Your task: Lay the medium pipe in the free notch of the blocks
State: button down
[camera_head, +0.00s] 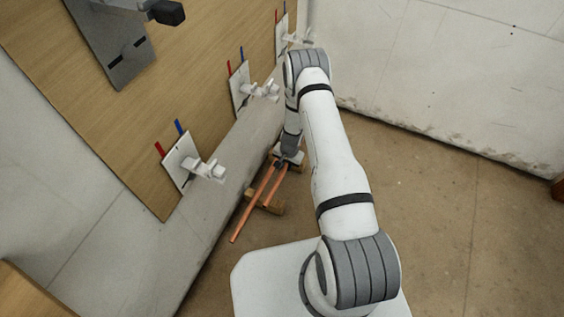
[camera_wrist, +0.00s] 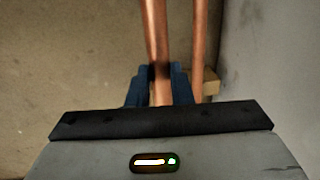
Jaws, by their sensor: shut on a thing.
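My gripper (camera_head: 283,162) is low near the floor beside the wall, over the far end of the wooden blocks. In the wrist view the blue fingers (camera_wrist: 160,88) are shut on a copper pipe (camera_wrist: 157,35), which runs up out of that picture. A second copper pipe (camera_wrist: 199,45) runs beside it on the wall side, apart from the fingers. In the head view two copper pipes (camera_head: 247,214) slant close together across a wooden block (camera_head: 273,207). Which length each pipe has is unclear. The notches are too small to make out, and a block edge (camera_wrist: 210,82) shows behind the fingers.
A wooden panel (camera_head: 100,120) on the left carries several white bracket plates (camera_head: 181,160) with red and blue stubs. A grey ledge (camera_head: 215,205) runs along its foot.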

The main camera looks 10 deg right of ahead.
jog(key=shift+w+a+f+b, duration=0.15)
jog(key=shift+f+b, duration=0.25)
jog(key=shift+f, duration=0.3)
jog(key=shift+s+a+f+b, duration=0.15)
jog(key=shift+f+b, duration=0.25)
jog(key=shift+f, duration=0.25)
notch_tip(320, 180, down, 6)
jog(key=b, duration=0.5)
jog(key=shift+a+f+b, duration=0.1)
jog(key=shift+f+b, duration=0.4)
jog(key=shift+b, duration=0.15)
jog(key=c, duration=1.2)
grip_release()
jog(key=shift+r, duration=0.1)
jog(key=r+p, duration=0.1)
jog(key=r, duration=0.1)
jog(key=r+p, duration=0.1)
jog(key=r, duration=0.2)
jog(key=r+p, duration=0.1)
jog(key=r, duration=0.1)
jog(key=shift+s+d+r, duration=0.25)
jog(key=shift+d+r, duration=0.05)
jog(key=shift+r, duration=0.05)
